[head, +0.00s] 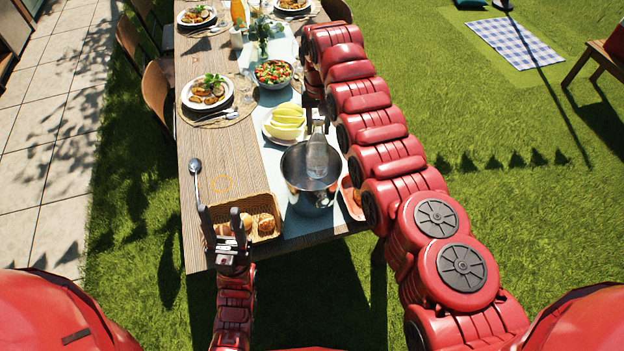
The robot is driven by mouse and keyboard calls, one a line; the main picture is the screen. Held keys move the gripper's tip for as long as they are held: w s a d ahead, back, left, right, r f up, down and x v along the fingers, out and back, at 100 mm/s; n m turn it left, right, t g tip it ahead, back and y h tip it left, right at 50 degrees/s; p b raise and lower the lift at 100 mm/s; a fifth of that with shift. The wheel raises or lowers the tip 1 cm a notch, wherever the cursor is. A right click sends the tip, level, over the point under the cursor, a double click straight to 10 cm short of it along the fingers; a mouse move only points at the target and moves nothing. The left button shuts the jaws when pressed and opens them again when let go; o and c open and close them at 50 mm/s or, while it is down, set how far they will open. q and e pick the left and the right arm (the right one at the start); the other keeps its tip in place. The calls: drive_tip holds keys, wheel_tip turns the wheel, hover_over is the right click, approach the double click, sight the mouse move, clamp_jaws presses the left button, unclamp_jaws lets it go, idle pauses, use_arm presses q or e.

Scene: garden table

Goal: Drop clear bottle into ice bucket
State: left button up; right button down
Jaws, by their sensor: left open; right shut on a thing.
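The steel ice bucket (297,184) stands on the table runner near the table's front end. The clear bottle (317,155) is upright at the bucket's mouth, its lower part overlapping the bucket's opening. I cannot tell how deep it reaches inside. My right gripper (316,122) is shut on the bottle's upper part, and the red arm hides some of it. My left gripper (222,216) is open and empty, with its fingers up in front of the bread basket at the table's front edge.
The bread basket (262,206) stands left of the bucket, and a serving spoon (196,178) lies further left. A plate of yellow fruit (286,124) sits just behind the bucket. A salad bowl (272,74) and plates of food stand further back. A reddish tray (350,196) is partly hidden right of the bucket.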

sight(318, 136)
drive_tip(key=shift+f+b, duration=0.4)
drive_tip(key=shift+f, duration=1.5)
drive_tip(key=shift+c, duration=2)
unclamp_jaws()
drive_tip(key=shift+s, duration=0.1)
